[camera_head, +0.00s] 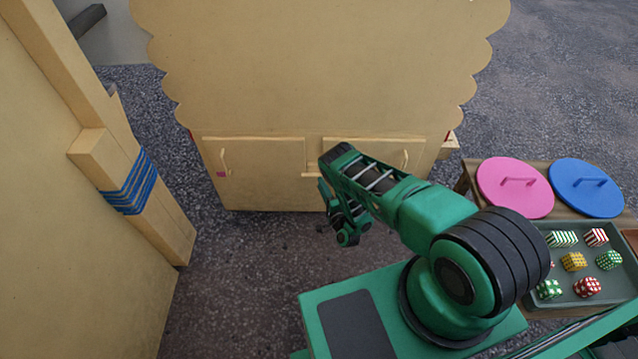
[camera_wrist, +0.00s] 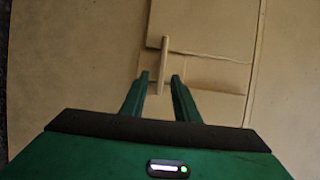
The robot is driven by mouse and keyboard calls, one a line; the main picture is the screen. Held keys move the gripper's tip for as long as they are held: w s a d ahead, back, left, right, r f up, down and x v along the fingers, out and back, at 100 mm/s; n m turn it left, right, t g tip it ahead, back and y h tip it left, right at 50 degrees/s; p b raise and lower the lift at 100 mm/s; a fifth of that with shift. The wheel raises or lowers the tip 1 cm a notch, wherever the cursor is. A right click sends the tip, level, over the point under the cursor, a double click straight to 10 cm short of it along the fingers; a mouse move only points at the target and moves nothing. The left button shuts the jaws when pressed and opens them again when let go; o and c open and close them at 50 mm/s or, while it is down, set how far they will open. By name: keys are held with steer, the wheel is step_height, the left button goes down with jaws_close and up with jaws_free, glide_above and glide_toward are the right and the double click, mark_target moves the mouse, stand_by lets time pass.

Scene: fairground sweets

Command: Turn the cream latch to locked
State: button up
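The cream latch (camera_wrist: 164,50) is a thin bar on the cabinet front. In the wrist view it stands upright in the picture and crosses the strip between two door panels. In the head view the latch (camera_head: 311,175) lies level between the two doors, its right end hidden by my arm. My gripper (camera_wrist: 160,76) is open, with its green fingers apart. The lower end of the latch shows between the fingertips; I cannot tell whether they reach around it or touch it.
The cream cabinet has a left door (camera_head: 260,165) and a right door (camera_head: 375,151), both with handles. A wooden post (camera_head: 140,185) with blue cord stands left. At right are a pink lid (camera_head: 515,200), a blue lid (camera_head: 586,200) and a tray (camera_head: 588,296) of sweets. Dark floor lies before the cabinet.

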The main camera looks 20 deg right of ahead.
steer(key=s, duration=0.7)
steer(key=shift+d, duration=0.3)
steer(key=shift+f, duration=0.1)
